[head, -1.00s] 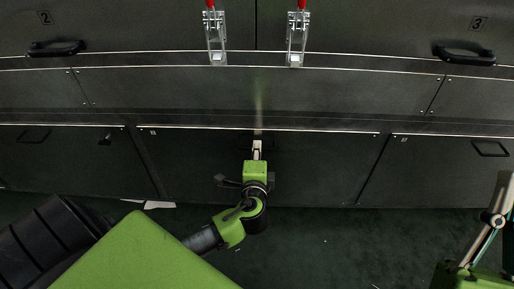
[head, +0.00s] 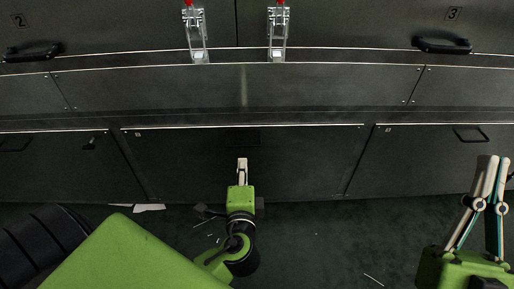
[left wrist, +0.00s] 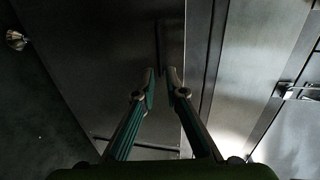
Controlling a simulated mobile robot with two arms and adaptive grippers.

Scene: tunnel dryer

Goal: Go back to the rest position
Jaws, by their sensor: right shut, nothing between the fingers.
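My left gripper (head: 242,162) is in the middle of the head view, pointing at the lower middle panel of the dryer front. It is seen edge-on there and looks apart from the panel. In the left wrist view its two fingers (left wrist: 160,72) lean toward each other with a narrow dark gap at the tips. Nothing shows between them. I cannot tell whether they are fully closed. My right gripper (head: 498,160) is at the right edge of the head view, fingers up, shut and empty, in front of the lower right panel.
The dark dryer front (head: 240,85) spans the view, with two red-tipped latches (head: 196,35) and (head: 278,35) and black handles (head: 440,45) and (head: 32,52). A lower right handle (head: 470,134) is near my right gripper. The dark green floor (head: 330,240) between my arms is mostly clear, with small light scraps.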

